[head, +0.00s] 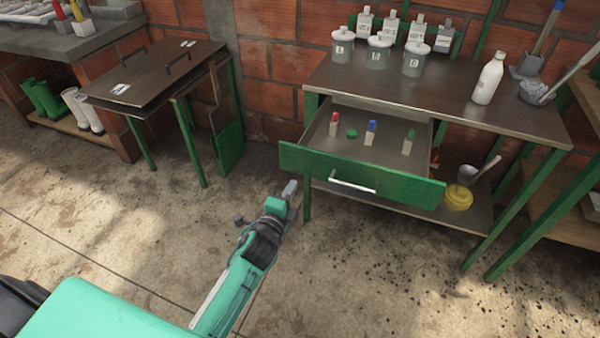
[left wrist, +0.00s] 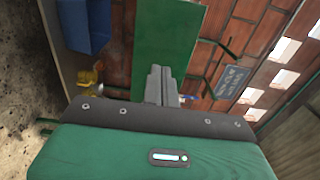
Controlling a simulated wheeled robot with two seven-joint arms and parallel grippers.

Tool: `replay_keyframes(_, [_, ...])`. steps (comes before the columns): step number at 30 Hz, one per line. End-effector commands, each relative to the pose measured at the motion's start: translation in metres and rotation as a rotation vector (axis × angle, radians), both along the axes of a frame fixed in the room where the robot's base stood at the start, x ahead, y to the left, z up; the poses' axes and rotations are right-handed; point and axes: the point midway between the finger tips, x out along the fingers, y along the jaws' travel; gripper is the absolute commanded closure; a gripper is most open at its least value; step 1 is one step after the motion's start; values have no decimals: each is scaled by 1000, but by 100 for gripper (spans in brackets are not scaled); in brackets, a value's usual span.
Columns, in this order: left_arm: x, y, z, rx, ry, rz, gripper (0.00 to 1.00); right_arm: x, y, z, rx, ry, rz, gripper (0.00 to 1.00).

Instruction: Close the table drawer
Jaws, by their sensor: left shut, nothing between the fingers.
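The table drawer (head: 362,177) has a green front panel and a pale bar handle (head: 353,185). It is pulled out from under the dark table top (head: 430,95) and holds several small items with red, blue and green tops. My left gripper (head: 291,187) is shut and empty, just below and near the left end of the drawer front in the head view. I cannot tell whether it touches the drawer. The shut fingers also show in the left wrist view (left wrist: 159,85), before a green panel (left wrist: 163,35). My right gripper is not in view.
Grey lidded pots (head: 379,52), a white bottle (head: 488,78) and a mortar (head: 536,92) stand on the table top. A lower shelf (head: 400,205) holds a yellow object (head: 458,197). A smaller green-legged table (head: 150,75) stands left. The floor (head: 380,285) in front is clear.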

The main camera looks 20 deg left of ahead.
Motion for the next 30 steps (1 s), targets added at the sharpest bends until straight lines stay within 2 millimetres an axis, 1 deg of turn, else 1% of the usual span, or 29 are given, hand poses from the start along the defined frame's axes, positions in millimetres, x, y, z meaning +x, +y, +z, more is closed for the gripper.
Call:
replay_keyframes(1, [10,0,1,0,-2,0,100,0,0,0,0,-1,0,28])
replay_keyframes(6, [38,-1,0,0,-1,0,100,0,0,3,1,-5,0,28])
replay_keyframes(12, [61,-2,0,-1,0,0,100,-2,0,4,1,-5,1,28])
replay_keyframes(18, [70,-2,0,-1,1,0,100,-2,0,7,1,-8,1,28])
replay_keyframes(30, [72,-2,0,-1,1,0,100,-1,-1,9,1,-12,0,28])
